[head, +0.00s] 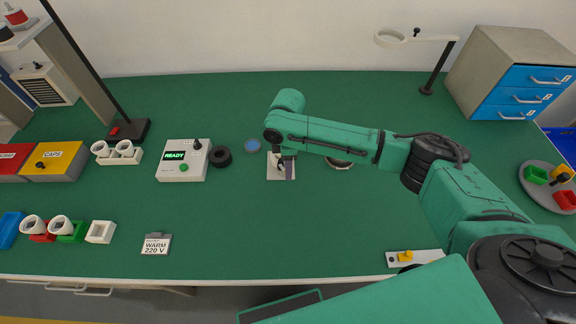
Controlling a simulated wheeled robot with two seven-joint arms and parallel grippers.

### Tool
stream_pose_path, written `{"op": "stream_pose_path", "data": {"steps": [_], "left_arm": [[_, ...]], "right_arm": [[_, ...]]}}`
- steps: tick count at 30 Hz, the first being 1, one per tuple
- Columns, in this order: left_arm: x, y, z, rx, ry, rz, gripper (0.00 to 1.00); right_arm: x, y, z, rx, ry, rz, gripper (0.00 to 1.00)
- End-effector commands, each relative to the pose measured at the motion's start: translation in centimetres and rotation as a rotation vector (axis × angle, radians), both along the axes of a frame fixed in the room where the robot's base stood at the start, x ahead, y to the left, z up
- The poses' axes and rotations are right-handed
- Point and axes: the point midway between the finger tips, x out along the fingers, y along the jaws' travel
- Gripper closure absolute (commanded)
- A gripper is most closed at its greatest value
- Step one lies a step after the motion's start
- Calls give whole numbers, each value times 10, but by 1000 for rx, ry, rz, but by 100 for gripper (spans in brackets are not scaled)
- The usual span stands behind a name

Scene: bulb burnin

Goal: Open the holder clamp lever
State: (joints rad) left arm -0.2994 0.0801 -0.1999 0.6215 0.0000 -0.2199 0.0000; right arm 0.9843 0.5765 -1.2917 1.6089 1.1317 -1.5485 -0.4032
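My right gripper (287,169) points down over a small white base plate (272,172) in the middle of the green table. The plate looks like the base of the holder. The gripper and wrist cover much of it, so I cannot make out the clamp lever or its position. The fingers are small and dark here. I cannot tell whether they are open, shut or touching anything. My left gripper is not in view.
A tester box (183,161) reading READY, a black ring (220,156) and a blue disc (252,145) stand left of the holder. A round item (339,163) sits partly under my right forearm. A WARM 220 V card (156,244) lies front left. The table's front middle is clear.

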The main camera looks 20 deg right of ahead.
Motion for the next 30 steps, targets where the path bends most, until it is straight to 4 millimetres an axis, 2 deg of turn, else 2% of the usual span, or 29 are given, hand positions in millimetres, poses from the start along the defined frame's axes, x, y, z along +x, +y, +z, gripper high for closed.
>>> {"op": "stream_pose_path", "data": {"steps": [1, 2, 3, 17, 30], "left_arm": [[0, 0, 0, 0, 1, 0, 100], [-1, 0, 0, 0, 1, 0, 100], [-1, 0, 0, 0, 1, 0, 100], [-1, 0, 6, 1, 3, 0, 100], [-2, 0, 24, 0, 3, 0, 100]], "right_arm": [[0, 0, 0, 0, 0, 0, 88], [0, 0, 0, 0, 0, 0, 99], [0, 0, 0, 0, 0, 0, 100], [1, -2, 2, 2, 1, 67, 100], [9, -14, 3, 2, 0, 403, 100]]}}
